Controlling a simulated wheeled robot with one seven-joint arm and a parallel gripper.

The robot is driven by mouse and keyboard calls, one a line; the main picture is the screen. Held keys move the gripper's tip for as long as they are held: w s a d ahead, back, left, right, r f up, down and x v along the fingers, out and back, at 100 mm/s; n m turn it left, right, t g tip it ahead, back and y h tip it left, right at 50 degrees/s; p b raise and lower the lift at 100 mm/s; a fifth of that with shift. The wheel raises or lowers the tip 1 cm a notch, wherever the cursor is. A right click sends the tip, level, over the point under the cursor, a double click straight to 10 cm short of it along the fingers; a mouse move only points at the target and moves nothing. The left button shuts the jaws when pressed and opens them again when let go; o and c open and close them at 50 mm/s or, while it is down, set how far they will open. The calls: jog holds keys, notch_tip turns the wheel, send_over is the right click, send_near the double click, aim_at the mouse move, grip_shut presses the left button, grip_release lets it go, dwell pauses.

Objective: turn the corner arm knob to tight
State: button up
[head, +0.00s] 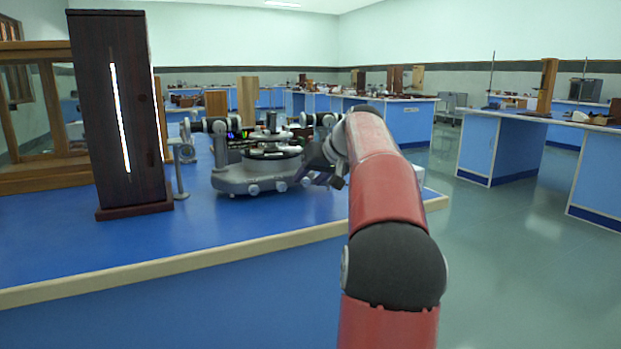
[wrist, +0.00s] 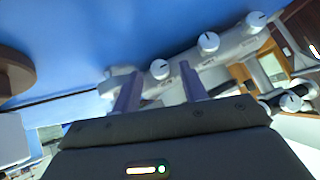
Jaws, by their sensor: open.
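The spectrometer (head: 235,178) stands on the blue bench, with several white knobs along its grey base. In the wrist view, one white knob (wrist: 159,69) with a dark mark appears between and just beyond my fingertips. Two more white knobs, a middle one (wrist: 208,41) and a farther one (wrist: 256,20), sit along the same base edge. Another white knob (wrist: 291,102) shows at the right. I cannot tell for certain which is the corner arm knob. My gripper (wrist: 159,80) is open and empty, its two fingers pointing at the base; contact is not visible.
A tall dark lamp housing (head: 118,120) with a bright slit stands left of the spectrometer. A small stand (head: 181,170) is between them. The bench's front edge (head: 200,258) is pale and clear. Other benches (head: 500,148) stand across open floor at right.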

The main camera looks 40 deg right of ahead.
jog(key=v, duration=0.7)
jog(key=shift+s, duration=0.2)
